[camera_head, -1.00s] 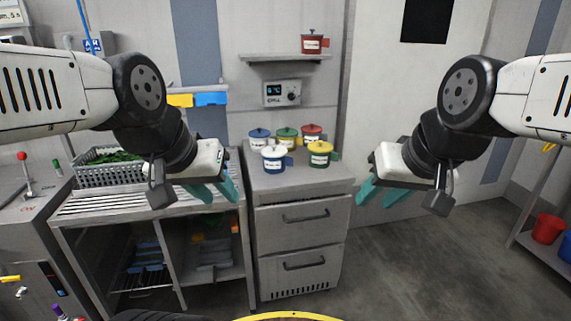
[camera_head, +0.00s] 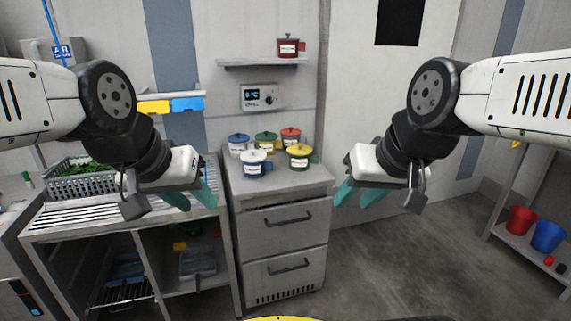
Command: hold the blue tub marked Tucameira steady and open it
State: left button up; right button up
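Two blue tubs stand on the grey drawer cabinet (camera_head: 283,187): one at the front left (camera_head: 254,166) with a pale lid, and one at the back left (camera_head: 238,148) with a blue lid. Their labels are too small to read, so I cannot tell which is marked Tucameira. Both lids are on. My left gripper (camera_head: 191,199) is open and empty, left of the tubs and nearer to me. My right gripper (camera_head: 357,196) is open and empty, to their right. Neither touches a tub.
A green tub (camera_head: 265,146), a red tub (camera_head: 290,141) and a yellow tub (camera_head: 299,161) crowd beside the blue ones. Another red tub (camera_head: 288,50) sits on the wall shelf (camera_head: 262,63) above. A crate of greens (camera_head: 75,186) stands left. The cabinet's front strip is clear.

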aim_at(258, 170)
jog(key=i+j, duration=0.35)
jog(key=i, duration=0.2)
jog(key=i+j+z, duration=0.1)
jog(key=i+j, duration=0.2)
jog(key=i, duration=0.25)
